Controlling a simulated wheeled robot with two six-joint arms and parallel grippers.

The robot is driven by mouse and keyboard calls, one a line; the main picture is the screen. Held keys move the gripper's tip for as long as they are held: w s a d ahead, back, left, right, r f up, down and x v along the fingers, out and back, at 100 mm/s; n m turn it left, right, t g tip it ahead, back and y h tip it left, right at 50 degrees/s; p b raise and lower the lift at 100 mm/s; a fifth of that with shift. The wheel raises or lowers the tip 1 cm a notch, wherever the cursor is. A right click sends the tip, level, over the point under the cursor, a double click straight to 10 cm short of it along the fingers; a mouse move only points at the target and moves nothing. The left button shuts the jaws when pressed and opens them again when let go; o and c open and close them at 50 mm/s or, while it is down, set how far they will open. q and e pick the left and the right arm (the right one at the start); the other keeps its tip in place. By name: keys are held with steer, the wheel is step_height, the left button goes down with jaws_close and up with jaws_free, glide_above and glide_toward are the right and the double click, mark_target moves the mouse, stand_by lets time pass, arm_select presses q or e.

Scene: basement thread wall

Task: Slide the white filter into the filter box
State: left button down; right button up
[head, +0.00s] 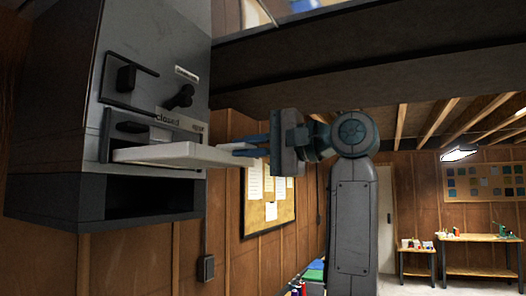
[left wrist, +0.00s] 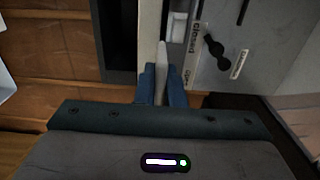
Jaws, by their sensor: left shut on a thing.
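The white filter (head: 175,154) is a flat pale slab, held nearly level at the front of the grey filter box (head: 150,55). Its far end is at the lower part of a dark-framed slot (head: 130,128); I cannot tell how far inside it is. My left gripper (head: 250,146) is shut on the filter's near end, from the right. In the left wrist view, the blue fingers (left wrist: 161,88) pinch the filter (left wrist: 161,62), with the box front beyond. My right gripper is not in view.
A black lever (head: 182,97) sits above the slot, beside a "closed" label (head: 167,117). A wider dark opening (head: 150,197) lies below the filter. A dark beam (head: 370,75) crosses overhead. A cork board (head: 270,200) and workbenches (head: 480,240) stand farther back.

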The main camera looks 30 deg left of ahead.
arm_select(q)
steer(key=a, duration=0.2)
steer(key=a+b, duration=0.1)
steer(key=a, duration=0.2)
steer(key=s+a, duration=0.1)
steer(key=a, duration=0.2)
steer(key=shift+a, duration=0.2)
steer(key=shift+s+a+b, duration=0.1)
steer(key=shift+s+a, duration=0.05)
steer(key=shift+a, duration=1.35)
steer(key=shift+s+a+b, duration=0.1)
steer(key=shift+s+a, duration=0.05)
steer(key=shift+a, duration=1.3)
steer(key=shift+s+a+b, duration=0.1)
steer(key=shift+s+a, duration=0.05)
steer(key=shift+a, duration=1.35)
steer(key=shift+s+f, duration=0.15)
steer(key=shift+f, duration=0.05)
steer(key=shift+a, duration=0.35)
steer(key=shift+s+a+b, duration=0.1)
steer(key=shift+a+b, duration=0.2)
steer(key=shift+a, duration=0.4)
steer(key=c, duration=1.5)
jaws_free()
steer(key=shift+o, duration=0.2)
steer(key=shift+d, duration=0.1)
